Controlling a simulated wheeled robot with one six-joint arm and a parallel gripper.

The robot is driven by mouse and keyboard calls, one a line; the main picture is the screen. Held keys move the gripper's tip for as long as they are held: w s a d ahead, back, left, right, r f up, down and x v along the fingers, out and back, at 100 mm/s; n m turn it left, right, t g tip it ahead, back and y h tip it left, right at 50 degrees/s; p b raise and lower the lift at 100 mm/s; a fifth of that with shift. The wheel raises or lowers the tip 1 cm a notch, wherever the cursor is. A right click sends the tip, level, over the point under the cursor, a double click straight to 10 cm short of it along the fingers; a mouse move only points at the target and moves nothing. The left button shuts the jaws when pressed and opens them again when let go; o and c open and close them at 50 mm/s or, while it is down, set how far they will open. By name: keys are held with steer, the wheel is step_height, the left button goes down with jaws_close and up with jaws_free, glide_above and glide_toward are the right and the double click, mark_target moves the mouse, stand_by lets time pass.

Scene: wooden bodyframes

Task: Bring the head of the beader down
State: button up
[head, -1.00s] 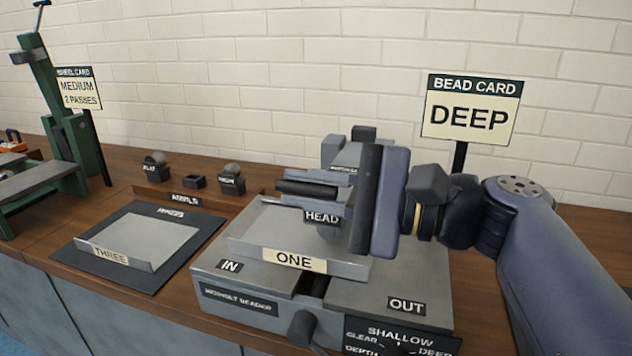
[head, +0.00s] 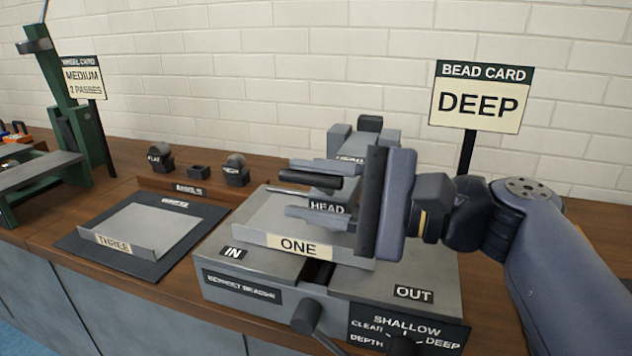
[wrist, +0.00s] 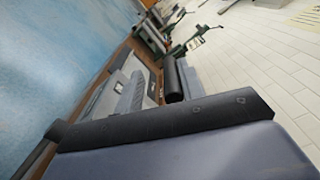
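The grey beader (head: 222,266) stands on the bench with IN and OUT labels on its front base. Its head (head: 345,180), a grey block with a HEAD label, sits above the panel marked ONE (head: 255,234). My gripper (head: 308,197) is at the head from the right, pointing left. Its grey fingers are spread, with a gap through which the HEAD label partly shows. A dark round grip (head: 315,181) lies by the upper finger; it also shows in the wrist view (wrist: 172,80). Whether a finger touches it is unclear. My palm hides the head's right side.
A bead card (head: 478,104) reading DEEP stands behind right. A depth plate (head: 408,331) and a crank (head: 306,315) are at the beader's front. Left are panel THREE (head: 155,228) on a dark mat, several small wheels (head: 160,158) and a green machine (head: 85,140).

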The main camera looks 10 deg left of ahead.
steer(key=shift+r, duration=0.1)
stand_by(0.4)
steer(key=shift+d, duration=0.1)
steer(key=shift+d, duration=0.55)
steer(key=s+d+p, duration=0.2)
steer(key=d, duration=0.7)
steer(key=shift+d, duration=0.2)
steer(key=shift+a, duration=0.1)
steer(key=shift+w+a+b, duration=0.3)
steer(key=shift+w+a, duration=0.05)
steer(key=shift+a, duration=1.4)
steer(key=shift+w+a+b, duration=0.3)
steer(key=shift+w+a, duration=0.05)
steer(key=shift+a, duration=1.4)
steer(key=shift+w+a+b, duration=0.3)
steer(key=shift+w+a, duration=0.05)
steer(key=shift+a, duration=1.4)
steer(key=shift+d, duration=0.2)
